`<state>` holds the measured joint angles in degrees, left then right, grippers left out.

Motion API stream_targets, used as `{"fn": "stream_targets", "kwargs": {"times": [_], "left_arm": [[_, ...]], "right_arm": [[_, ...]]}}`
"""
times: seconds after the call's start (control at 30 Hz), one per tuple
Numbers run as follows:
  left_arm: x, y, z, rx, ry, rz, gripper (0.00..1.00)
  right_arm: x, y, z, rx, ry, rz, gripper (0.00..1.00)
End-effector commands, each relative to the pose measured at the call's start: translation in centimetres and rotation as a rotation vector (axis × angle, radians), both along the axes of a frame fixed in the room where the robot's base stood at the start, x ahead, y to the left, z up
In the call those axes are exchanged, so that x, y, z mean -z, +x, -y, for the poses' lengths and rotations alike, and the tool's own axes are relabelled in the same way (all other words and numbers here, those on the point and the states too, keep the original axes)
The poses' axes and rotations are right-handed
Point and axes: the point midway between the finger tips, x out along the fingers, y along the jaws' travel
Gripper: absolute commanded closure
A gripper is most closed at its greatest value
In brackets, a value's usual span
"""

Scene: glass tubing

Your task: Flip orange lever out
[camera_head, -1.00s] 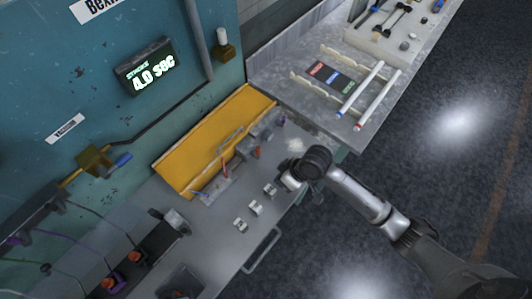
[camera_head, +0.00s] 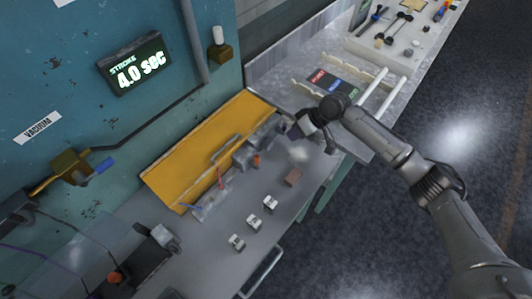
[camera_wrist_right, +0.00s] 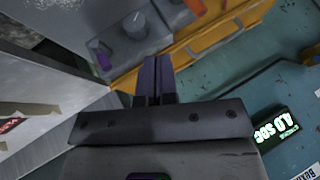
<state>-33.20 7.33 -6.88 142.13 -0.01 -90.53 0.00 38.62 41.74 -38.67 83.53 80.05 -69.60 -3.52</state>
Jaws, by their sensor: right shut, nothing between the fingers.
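A small orange piece (camera_head: 257,160), which may be the orange lever, shows at the front of a grey fixture (camera_head: 246,158) by the yellow panel. A thin red-orange upright part (camera_head: 220,178) stands on the neighbouring fixture to the left; I cannot tell for sure which one is the lever. My right gripper (camera_head: 292,130) is at the right end of the grey fixture, apart from the orange piece. In the right wrist view its purple fingers (camera_wrist_right: 154,78) are together and empty, pointing toward the grey fixture with a round knob (camera_wrist_right: 132,25). My left gripper is out of view.
The yellow panel (camera_head: 190,150) stands behind the fixtures. Several small metal blocks (camera_head: 254,218) and a brown block (camera_head: 293,177) lie on the grey bench. A rack with white rods (camera_head: 370,92) is at the upper right. A lit display (camera_head: 135,68) hangs on the teal wall.

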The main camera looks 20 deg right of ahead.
Motion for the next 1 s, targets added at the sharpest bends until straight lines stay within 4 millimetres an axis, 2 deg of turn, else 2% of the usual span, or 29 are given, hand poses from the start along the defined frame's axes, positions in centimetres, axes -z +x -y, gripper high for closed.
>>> {"fn": "stream_targets", "kwargs": {"times": [0.27,0.73,0.77,1.0], "left_arm": [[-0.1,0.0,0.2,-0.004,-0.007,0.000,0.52],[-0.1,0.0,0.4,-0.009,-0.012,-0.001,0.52],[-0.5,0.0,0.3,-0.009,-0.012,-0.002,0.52],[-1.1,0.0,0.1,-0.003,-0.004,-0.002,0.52]], "right_arm": [[1.6,0.4,-1.2,-0.003,0.001,-0.002,1.00],[8.3,2.3,-5.9,-0.001,0.000,-0.001,1.00],[7.8,2.1,-6.4,-0.003,0.000,0.001,1.00],[7.9,1.3,-8.7,-0.002,-0.001,0.000,1.00]]}}
